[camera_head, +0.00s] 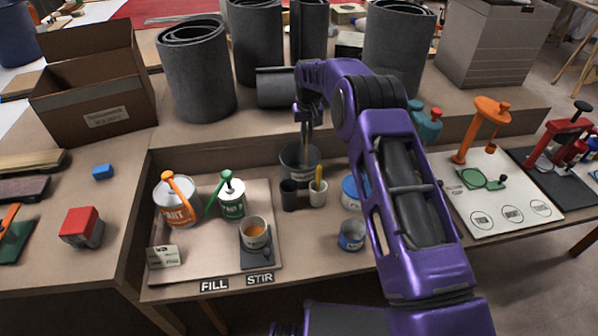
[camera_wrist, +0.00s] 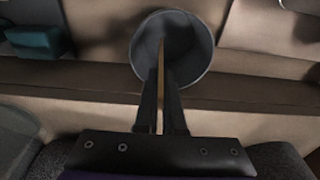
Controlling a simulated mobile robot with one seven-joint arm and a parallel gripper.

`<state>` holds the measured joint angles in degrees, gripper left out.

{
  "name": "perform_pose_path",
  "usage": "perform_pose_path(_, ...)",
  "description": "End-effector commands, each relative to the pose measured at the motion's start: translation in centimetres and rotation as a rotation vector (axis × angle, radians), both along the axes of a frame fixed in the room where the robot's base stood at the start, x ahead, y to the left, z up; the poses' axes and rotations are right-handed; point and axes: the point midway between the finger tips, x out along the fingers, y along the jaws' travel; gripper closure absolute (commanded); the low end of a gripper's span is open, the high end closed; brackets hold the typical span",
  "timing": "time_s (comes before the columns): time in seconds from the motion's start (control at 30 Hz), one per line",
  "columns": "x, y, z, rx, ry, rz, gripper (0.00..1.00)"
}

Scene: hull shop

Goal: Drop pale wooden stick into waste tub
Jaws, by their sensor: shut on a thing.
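The waste tub (camera_head: 299,168) is a dark grey round bucket at the back of the recessed middle bench. In the wrist view the open tub (camera_wrist: 195,45) lies straight beyond the fingertips. My gripper (camera_head: 306,128) is above the tub and points down toward it. In the wrist view my gripper (camera_wrist: 161,88) is shut on the pale wooden stick (camera_wrist: 161,60), a thin light strip between the fingers. The stick's far end reaches over the tub's opening. How deep its tip sits is hard to tell.
Beside the tub stand a dark cup (camera_head: 289,195) and a white cup (camera_head: 318,193) with a yellow item. A tray (camera_head: 185,272) at left holds paint cans and a cup of orange liquid (camera_head: 254,232). Grey rolls (camera_head: 197,80) stand on the raised shelf behind.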

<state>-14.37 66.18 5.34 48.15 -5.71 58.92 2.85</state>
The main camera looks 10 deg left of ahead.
Motion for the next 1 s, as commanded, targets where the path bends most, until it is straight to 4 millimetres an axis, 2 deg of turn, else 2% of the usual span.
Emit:
perform_pose_path(0.03,-0.02,-0.02,-0.94,0.000,0.001,0.000,1.00)
perform_pose_path(0.13,-0.03,-0.02,-1.61,0.000,0.001,0.000,1.00)
perform_pose_path(0.43,0.00,-0.02,-1.74,0.000,0.000,0.000,1.00)
perform_pose_path(0.5,-0.02,-0.01,-1.75,0.000,0.000,0.000,0.83)
perform_pose_path(0.63,0.00,-0.02,-1.74,0.000,0.000,0.000,0.60)
perform_pose_path(1.0,-0.03,-0.03,-1.28,0.000,-0.001,0.000,0.59)
